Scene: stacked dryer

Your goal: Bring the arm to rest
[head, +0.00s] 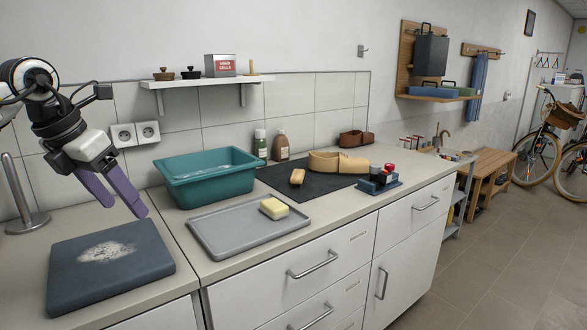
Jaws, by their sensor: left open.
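My left arm comes in from the left, and my left gripper (126,208) points down and to the right with two purple fingers. The fingers are apart and nothing shows between them. The gripper appears above the dark slab (70,280), which lies on the counter's left part and has a pale, powdery patch on top. A gap seems to remain between fingertips and slab, though its exact size is hard to judge. My right gripper is not in view.
A grey tray (215,244) with a yellow sponge-like block (273,208) lies right of the gripper. A teal basin (207,183) stands behind it. A metal post (22,205) stands at far left. A wall shelf (205,82) hangs above. Open floor (510,260) lies to the right.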

